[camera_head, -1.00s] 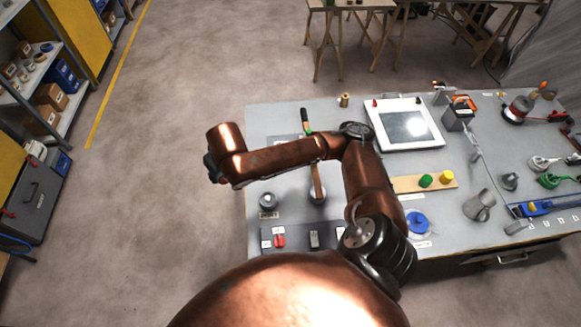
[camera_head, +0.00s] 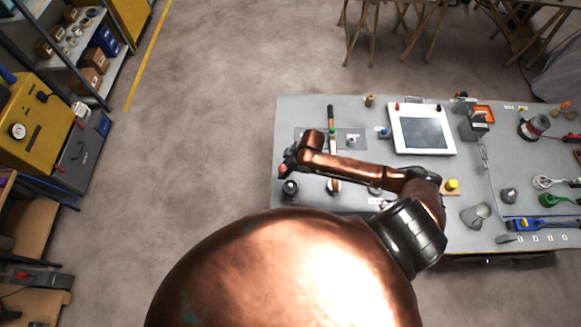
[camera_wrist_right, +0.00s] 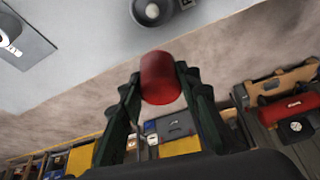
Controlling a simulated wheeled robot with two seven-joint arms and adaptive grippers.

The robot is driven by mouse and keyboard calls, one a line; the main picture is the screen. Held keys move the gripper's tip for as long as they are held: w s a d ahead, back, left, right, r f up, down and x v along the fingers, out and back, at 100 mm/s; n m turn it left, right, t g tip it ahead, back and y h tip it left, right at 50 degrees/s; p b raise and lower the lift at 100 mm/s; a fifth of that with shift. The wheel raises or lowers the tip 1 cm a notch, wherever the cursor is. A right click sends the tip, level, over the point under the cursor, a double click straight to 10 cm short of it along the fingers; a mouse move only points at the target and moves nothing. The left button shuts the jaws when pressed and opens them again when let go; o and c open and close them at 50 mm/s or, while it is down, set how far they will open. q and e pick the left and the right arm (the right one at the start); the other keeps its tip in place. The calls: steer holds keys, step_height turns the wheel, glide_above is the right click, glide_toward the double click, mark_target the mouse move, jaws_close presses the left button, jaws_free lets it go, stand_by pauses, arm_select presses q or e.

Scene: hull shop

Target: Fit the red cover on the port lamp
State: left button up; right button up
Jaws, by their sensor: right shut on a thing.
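My right gripper (camera_head: 288,168) is shut on the red cover (camera_wrist_right: 162,78), which sits between its fingertips in the right wrist view. In the head view only a small red bit of the cover (camera_head: 283,170) shows at the end of my arm. A round dark lamp base (camera_head: 290,187) stands on the bench's left edge, just below the gripper in the picture. In the wrist view a round dark fitting (camera_wrist_right: 152,10) is at the top edge, apart from the cover. A second round fitting (camera_head: 334,185) stands to its right. I cannot tell which is the port lamp. My left gripper is out of view.
A yellow cover (camera_head: 452,185) sits on a wooden board, partly behind my arm. The floor left of the bench is clear.

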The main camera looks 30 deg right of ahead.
steer(key=shift+s+d+f+n+p, duration=0.3)
steer(key=shift+s+d+f+p, duration=0.15)
steer(key=shift+s, duration=0.15)
steer(key=shift+s+d+f+n+p, duration=0.35)
steer(key=shift+s+f, duration=0.1)
steer(key=shift+s, duration=0.15)
steer(key=shift+s+f+y+b, duration=0.1)
steer(key=shift+f+y+b, duration=0.2)
steer(key=shift+f, duration=0.05)
steer(key=shift+f+b, duration=0.55)
step_height(320, 180, down, 2)
steer(key=shift+b, duration=1.1)
steer(key=shift+f+b, duration=0.5)
steer(key=shift+b, duration=0.1)
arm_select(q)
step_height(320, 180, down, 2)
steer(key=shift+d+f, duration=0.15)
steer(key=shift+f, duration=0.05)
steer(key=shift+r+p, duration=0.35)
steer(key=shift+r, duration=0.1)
arm_select(e)
steer(key=shift+f, duration=0.35)
